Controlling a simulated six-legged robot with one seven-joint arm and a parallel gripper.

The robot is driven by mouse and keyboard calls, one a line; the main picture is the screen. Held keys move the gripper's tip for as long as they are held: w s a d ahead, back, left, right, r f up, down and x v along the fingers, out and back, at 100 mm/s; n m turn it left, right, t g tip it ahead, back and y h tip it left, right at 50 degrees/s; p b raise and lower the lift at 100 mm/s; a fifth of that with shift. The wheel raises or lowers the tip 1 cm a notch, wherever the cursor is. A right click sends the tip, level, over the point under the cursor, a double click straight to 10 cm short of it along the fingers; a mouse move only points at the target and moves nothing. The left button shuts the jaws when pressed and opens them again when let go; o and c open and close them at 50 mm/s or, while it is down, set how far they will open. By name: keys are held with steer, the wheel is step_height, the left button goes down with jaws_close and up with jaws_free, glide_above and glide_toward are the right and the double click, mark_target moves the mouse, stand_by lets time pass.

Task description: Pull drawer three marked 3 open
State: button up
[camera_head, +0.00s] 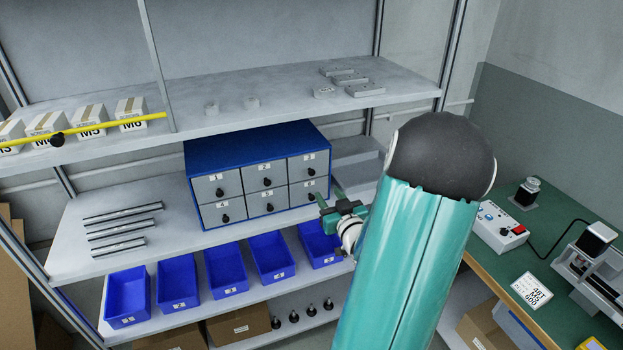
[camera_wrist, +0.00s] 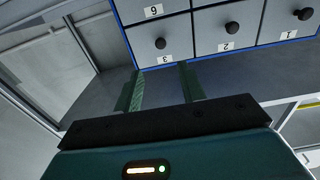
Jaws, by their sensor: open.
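The blue cabinet (camera_head: 250,150) stands on the middle shelf with two rows of grey drawers, all closed. Drawer three (camera_head: 301,166) is at the top right in the head view. In the wrist view, which shows the cabinet upside down, drawer three (camera_wrist: 180,35) bears a 3 label beside its dark round knob (camera_wrist: 160,43). My gripper (camera_head: 328,197) is in front of the cabinet's right end. Its fingers are open and empty in the wrist view (camera_wrist: 161,80). The knob lies beyond the gap between the fingertips, apart from them.
Drawers two (camera_wrist: 228,30) and six (camera_wrist: 150,10) adjoin drawer three. An upper shelf (camera_head: 280,95) extends above the cabinet. Blue bins (camera_head: 225,270) stand on a tier below. Metal rods (camera_head: 120,228) lie left of the cabinet. A green bench (camera_head: 555,215) stands at right.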

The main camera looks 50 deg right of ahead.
mark_target(312, 173)
steer(key=x, duration=1)
steer(key=shift+w+d, duration=0.1)
steer(key=shift+w, duration=0.15)
jaws_close()
